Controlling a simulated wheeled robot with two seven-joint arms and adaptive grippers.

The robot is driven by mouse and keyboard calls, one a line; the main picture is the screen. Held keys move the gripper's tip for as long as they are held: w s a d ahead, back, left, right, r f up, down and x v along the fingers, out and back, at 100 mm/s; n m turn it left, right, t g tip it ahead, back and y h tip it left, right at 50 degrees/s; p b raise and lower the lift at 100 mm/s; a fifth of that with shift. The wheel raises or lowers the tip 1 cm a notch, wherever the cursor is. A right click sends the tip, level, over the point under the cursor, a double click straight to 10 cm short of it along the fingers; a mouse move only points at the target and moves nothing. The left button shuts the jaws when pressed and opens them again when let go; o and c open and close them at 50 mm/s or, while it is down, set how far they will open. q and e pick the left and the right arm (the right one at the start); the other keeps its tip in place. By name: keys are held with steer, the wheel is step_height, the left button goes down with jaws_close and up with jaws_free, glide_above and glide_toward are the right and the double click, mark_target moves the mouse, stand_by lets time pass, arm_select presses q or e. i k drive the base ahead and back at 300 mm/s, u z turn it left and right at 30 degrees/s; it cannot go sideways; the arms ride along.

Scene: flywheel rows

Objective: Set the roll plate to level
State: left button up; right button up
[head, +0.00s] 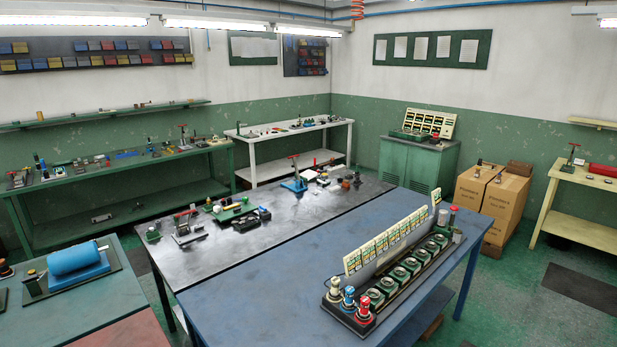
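A long dark device (392,279) stands on the blue table, with a row of green-rimmed round dials (376,297) along it. A row of upright cream plates (390,243) with small print stands behind the dials. A separate small plate (436,197) stands at the far end. White, blue and red knobs (348,297) sit at the near end. A red-topped post (453,215) is at the far end. The print is too small to read, so I cannot tell which part is the roll plate or how it is tilted. Neither of my grippers is in view.
The blue table (250,283) is bare left of the device. A black table (325,207) with tools and clamps adjoins it. A blue roll (72,258) lies on a green table at left. Boxes (488,203) and a green cabinet (417,164) stand behind. Green floor is open at right.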

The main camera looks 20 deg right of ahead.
mark_target(310, 175)
steer(key=z, duration=2.15)
steer(key=i, duration=7.6)
steer(key=u, duration=2.1)
